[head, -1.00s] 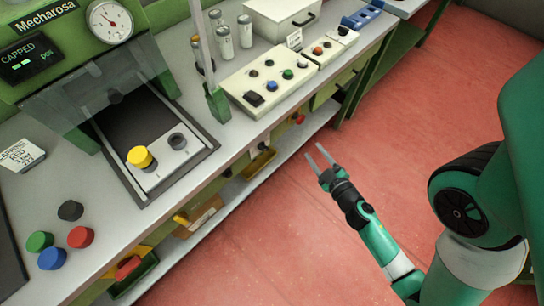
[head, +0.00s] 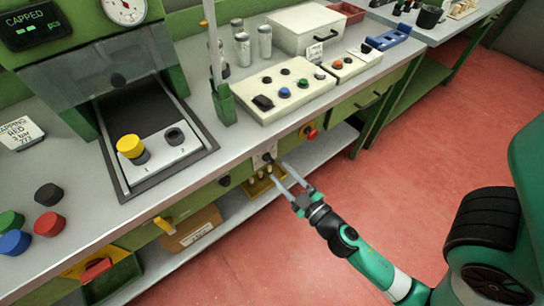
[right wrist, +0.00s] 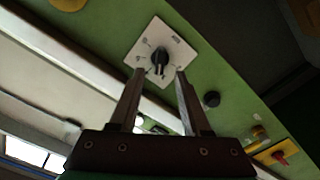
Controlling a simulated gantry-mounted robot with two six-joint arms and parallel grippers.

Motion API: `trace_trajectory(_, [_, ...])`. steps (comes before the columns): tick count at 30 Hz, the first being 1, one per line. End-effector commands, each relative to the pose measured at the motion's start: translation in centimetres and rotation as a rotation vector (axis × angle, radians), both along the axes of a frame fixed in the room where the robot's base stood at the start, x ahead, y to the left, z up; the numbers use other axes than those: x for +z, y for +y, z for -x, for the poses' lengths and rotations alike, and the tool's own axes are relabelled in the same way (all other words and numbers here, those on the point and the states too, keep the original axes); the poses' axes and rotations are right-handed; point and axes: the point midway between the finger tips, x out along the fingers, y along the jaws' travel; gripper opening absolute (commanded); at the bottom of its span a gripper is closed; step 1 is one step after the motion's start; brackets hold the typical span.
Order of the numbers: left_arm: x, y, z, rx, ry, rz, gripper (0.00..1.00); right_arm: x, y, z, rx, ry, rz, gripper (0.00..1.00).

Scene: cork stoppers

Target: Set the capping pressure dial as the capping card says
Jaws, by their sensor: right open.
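The dial is a black knob on a white square plate (head: 264,157) on the green front of the bench. In the right wrist view, the black knob (right wrist: 160,61) and its small marks show, but the marks are too small to read. My right gripper (head: 279,171) is open and empty, pointing at the plate. In the right wrist view, its fingertips (right wrist: 160,72) frame the knob on both sides; I cannot tell how far short of it they are. The capping card (head: 18,133) lies on the bench at left; its print seems to mention red. My left gripper is out of view.
A round gauge (head: 125,11) sits above the capping machine. A red knob on yellow (head: 308,132) and a plain black knob (head: 224,180) flank the dial. The red floor in front is open.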

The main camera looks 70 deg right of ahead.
Motion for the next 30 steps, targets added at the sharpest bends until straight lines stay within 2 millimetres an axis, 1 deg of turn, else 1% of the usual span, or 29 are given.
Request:
trace_trajectory(1, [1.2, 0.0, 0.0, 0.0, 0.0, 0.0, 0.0, 0.6, -0.7, -1.1, -0.001, -0.002, 0.0, 0.47])
trace_trajectory(3, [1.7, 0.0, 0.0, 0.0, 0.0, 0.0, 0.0, 0.6, -1.5, -2.2, -0.002, -0.001, 0.0, 0.47])
trace_trajectory(7, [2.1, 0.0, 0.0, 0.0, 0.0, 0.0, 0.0, 0.2, -2.4, -3.8, 0.001, -0.001, 0.0, 0.47])
trace_trajectory(11, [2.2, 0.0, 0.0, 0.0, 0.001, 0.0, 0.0, 0.0, -2.8, -4.5, 0.0, 0.001, -0.001, 0.47])
trace_trajectory(18, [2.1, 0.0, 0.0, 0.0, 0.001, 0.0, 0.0, -0.1, -2.8, -4.5, 0.0, 0.001, -0.001, 0.47])
trace_trajectory(26, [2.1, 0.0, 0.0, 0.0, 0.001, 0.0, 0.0, -0.1, -2.8, -4.5, 0.001, 0.0, 0.0, 0.01])
trace_trajectory(30, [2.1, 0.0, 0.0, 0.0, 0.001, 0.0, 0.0, -0.1, -2.8, -4.5, 0.001, 0.001, 0.001, 0.0])
